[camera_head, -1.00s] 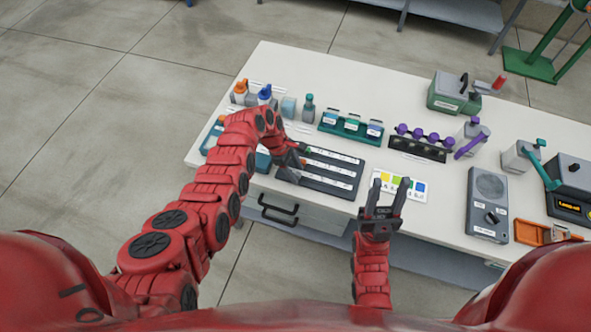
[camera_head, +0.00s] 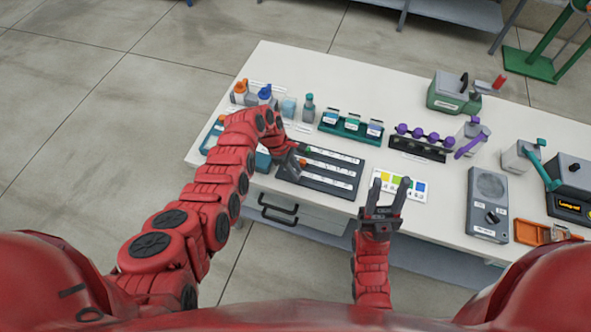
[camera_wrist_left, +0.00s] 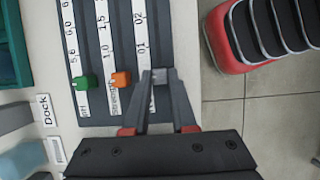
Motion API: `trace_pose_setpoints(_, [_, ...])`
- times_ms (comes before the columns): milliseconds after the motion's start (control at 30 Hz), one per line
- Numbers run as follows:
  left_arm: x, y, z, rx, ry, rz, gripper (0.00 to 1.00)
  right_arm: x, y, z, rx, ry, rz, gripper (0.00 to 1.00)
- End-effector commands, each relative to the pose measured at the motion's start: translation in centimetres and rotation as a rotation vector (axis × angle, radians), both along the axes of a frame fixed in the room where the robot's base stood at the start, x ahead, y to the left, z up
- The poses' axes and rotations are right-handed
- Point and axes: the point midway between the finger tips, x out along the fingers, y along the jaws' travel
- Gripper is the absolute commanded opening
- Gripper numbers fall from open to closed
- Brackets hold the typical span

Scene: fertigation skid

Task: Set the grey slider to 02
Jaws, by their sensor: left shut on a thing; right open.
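The dark slider panel (camera_head: 322,186) lies near the table's front edge, with three labelled tracks. In the left wrist view, a green slider (camera_wrist_left: 86,82) and an orange slider (camera_wrist_left: 121,78) sit on two tracks. The grey slider (camera_wrist_left: 160,75) is on the third track, between the fingertips of my left gripper (camera_wrist_left: 160,82), which is shut on it. It sits short of the 01 label (camera_wrist_left: 141,47); the 02 label (camera_wrist_left: 138,18) is further along. In the head view my left gripper (camera_head: 297,164) is at the panel's left end. My right gripper (camera_head: 388,192) is open and empty.
A card with coloured squares (camera_head: 399,186) lies right of the panel. Behind are a green rack (camera_head: 350,130) and a rack with purple knobs (camera_head: 424,140). A grey box with a dial (camera_head: 487,205) stands further right. Drawer handles (camera_head: 278,207) stick out below.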

Motion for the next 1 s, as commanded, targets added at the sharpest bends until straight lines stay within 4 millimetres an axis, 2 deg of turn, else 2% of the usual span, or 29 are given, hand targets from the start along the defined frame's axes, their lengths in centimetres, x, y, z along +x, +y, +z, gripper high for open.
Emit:
trace_pose_setpoints(767, [0.1,-0.1,0.1,-0.001,-0.002,0.0,0.0,0.0,0.0,0.0,0.0,0.0,0.0,0.45])
trace_pose_setpoints(867, [-0.3,-1.0,0.2,-0.001,0.0,-0.002,0.0,0.0,0.0,0.4,0.0,0.0,0.0,0.45])
trace_pose_setpoints(1000, [-1.3,-3.9,0.3,-0.002,0.0,-0.003,0.0,0.0,0.0,1.4,0.0,0.0,0.0,0.45])
